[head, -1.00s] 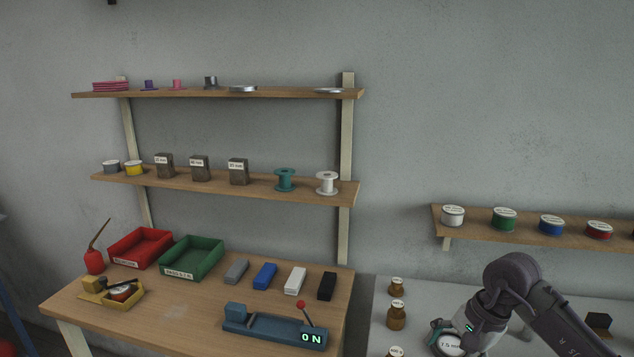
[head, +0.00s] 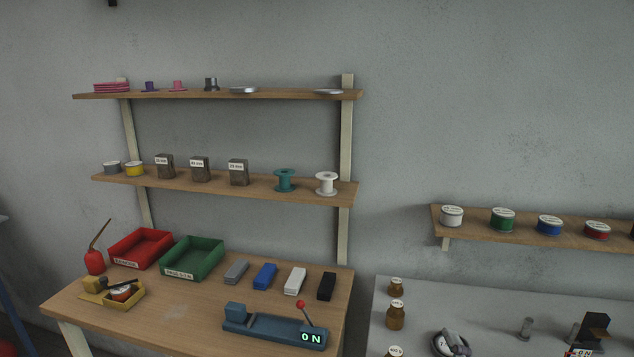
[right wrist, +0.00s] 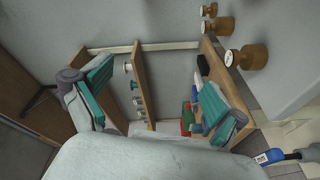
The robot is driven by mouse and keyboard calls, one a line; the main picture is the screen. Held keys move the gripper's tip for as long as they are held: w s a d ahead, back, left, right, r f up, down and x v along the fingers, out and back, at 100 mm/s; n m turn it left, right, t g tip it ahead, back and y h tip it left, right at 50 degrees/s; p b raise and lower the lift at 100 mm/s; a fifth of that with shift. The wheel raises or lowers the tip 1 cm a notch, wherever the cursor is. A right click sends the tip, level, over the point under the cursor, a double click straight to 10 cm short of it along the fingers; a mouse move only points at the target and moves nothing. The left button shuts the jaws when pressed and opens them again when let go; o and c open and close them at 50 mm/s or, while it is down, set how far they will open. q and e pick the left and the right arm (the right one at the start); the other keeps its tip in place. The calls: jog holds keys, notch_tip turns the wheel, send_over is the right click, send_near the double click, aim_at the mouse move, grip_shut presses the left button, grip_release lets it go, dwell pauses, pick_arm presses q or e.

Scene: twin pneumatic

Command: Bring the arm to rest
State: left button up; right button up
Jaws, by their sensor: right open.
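My right gripper (right wrist: 152,80) shows in the right wrist view with its two teal-padded fingers spread wide. Nothing is between them. The view past the fingers looks sideways over the wooden bench and shelves, which are some distance away. No part of my right arm shows in the head view. My left gripper is in neither view.
A round dark-rimmed piece (head: 450,343) lies on the grey table (head: 480,305) beside brown jars (head: 396,315). The wooden bench (head: 175,312) holds a red tray (head: 140,247), a green tray (head: 192,258) and a blue device (head: 275,329) reading ON. Shelves hang behind.

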jog(key=s+d+f+m+g+h, duration=0.25)
jog(key=s+f+m+g, duration=0.55)
jog(key=s+f, duration=0.4)
jog(key=s+a+f+m+g+y, duration=0.1)
jog(key=s+f+m+g, duration=0.1)
jog(key=s+f+g, duration=0.3)
jog(key=s+a+f+m+g+y, duration=0.15)
jog(key=s+f, duration=0.25)
jog(key=s, duration=0.4)
notch_tip(320, 180, down, 25)
jog(key=s+g, duration=0.1)
jog(key=g, duration=0.1)
jog(key=s+d+f, duration=0.3)
jog(key=s+f, duration=1.3)
jog(key=shift+s+d+g, duration=0.15)
jog(key=shift+s+g, duration=0.2)
jog(key=shift+s, duration=0.05)
